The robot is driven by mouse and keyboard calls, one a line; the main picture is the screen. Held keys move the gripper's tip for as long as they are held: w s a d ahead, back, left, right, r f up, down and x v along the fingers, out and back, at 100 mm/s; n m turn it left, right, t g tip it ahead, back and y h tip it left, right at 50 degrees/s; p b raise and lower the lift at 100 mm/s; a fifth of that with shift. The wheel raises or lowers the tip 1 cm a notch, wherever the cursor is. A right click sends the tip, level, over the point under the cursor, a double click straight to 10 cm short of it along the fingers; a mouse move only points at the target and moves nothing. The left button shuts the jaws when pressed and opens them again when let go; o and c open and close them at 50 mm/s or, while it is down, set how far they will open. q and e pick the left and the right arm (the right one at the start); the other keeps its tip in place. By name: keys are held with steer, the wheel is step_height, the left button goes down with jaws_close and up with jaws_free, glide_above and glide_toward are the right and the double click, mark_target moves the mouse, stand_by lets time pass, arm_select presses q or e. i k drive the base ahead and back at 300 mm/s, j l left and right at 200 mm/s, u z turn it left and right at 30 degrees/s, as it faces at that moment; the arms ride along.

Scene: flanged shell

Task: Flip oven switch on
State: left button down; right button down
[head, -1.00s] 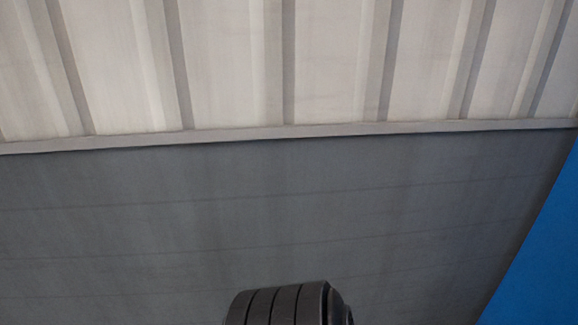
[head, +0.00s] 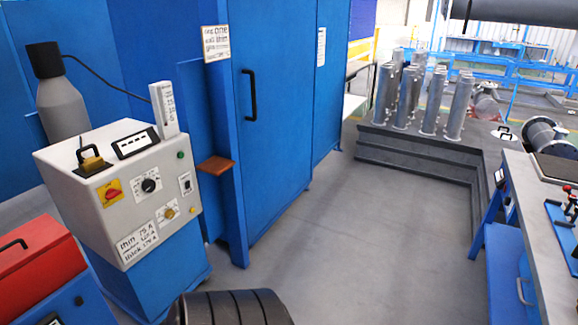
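I see no label that names an oven. A blue box with a red lid (head: 35,258) and a black handle is cut off at the lower left. A small dark part (head: 53,320) sits on its front at the bottom edge; I cannot tell whether it is a switch. A console with a pale sloped panel (head: 125,190) carries a red-on-yellow knob (head: 112,192), a black dial (head: 150,185), a small black switch (head: 186,183) and a brass-coloured knob (head: 169,213). I cannot tell whether any belongs to an oven. Neither gripper is in view.
A tall blue cabinet (head: 275,150) with a black handle stands behind the console. Clear grey floor (head: 365,240) runs right of it. A dark stepped platform (head: 420,155) bears several metal cylinders. A workbench (head: 545,235) lines the right edge.

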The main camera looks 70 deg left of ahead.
mark_target(79, 301)
steer(key=u, duration=2)
